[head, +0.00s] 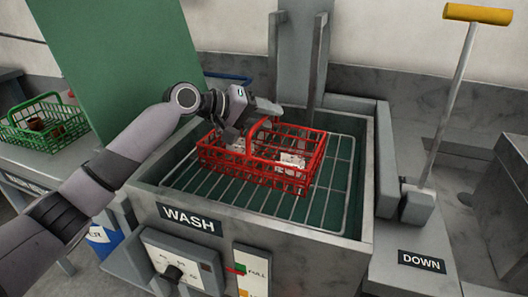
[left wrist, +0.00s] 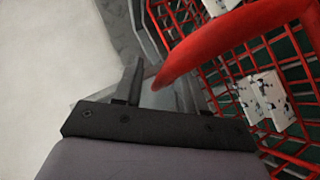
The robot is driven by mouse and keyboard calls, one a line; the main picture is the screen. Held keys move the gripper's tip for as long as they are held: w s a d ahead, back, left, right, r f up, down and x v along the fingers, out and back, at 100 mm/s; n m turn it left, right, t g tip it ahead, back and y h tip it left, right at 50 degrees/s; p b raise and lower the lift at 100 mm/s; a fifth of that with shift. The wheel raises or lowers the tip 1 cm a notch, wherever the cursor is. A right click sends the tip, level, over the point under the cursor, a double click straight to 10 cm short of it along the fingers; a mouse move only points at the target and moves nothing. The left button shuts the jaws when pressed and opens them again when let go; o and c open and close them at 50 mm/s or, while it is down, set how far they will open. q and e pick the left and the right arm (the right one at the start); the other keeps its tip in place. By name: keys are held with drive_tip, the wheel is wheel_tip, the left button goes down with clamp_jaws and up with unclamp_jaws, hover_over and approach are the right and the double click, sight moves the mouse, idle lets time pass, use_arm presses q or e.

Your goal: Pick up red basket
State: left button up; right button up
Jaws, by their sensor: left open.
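The red basket (head: 302,179) is a wire basket with an arched handle. It stands on the wire rack (head: 338,185) in the wash tank and holds white pieces with dark specks (head: 292,160). My left gripper (head: 266,110) is open at the top of the handle, above the basket's far left part. In the left wrist view the red handle (left wrist: 225,42) crosses close to the gripper's fingers (left wrist: 155,88), with the basket's mesh and white pieces behind it. I cannot tell whether the handle is between the fingers. My right gripper is not in view.
The grey wash tank (head: 340,243) has raised walls around the rack. A grey upright (head: 297,60) stands behind it. A lever with a yellow handle (head: 477,14) is at right. A green basket (head: 45,122) stands on the left table, near a green panel (head: 120,60).

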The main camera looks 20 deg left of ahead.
use_arm(q)
clamp_jaws()
drive_tip(key=shift+w+r, duration=0.1)
idle(1.4)
